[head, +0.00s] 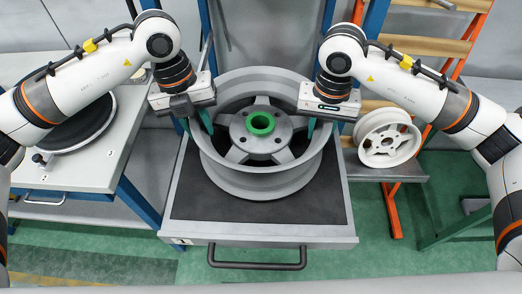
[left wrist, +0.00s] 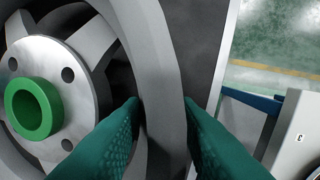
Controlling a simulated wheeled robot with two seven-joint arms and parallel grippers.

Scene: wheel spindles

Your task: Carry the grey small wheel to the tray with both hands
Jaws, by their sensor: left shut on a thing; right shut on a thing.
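The grey wheel (head: 230,176) lies flat, face up, at the middle of the head view, with a green ring (head: 260,123) at its hub. It is over the grey tray (head: 195,228) with a dark mat and front handle; I cannot tell whether it touches the mat. My left gripper (head: 198,124) is shut on the left side of the rim. In the left wrist view its green fingers straddle the rim wall (left wrist: 160,75). My right gripper (head: 312,127) is shut on the right side of the rim. The fingertips are partly hidden by the wheel.
A white wheel (head: 388,138) rests on a rack shelf at the right. A table (head: 95,180) with a round black pad (head: 80,125) stands at the left. Blue posts rise behind the tray. Bare mat shows in front of the wheel.

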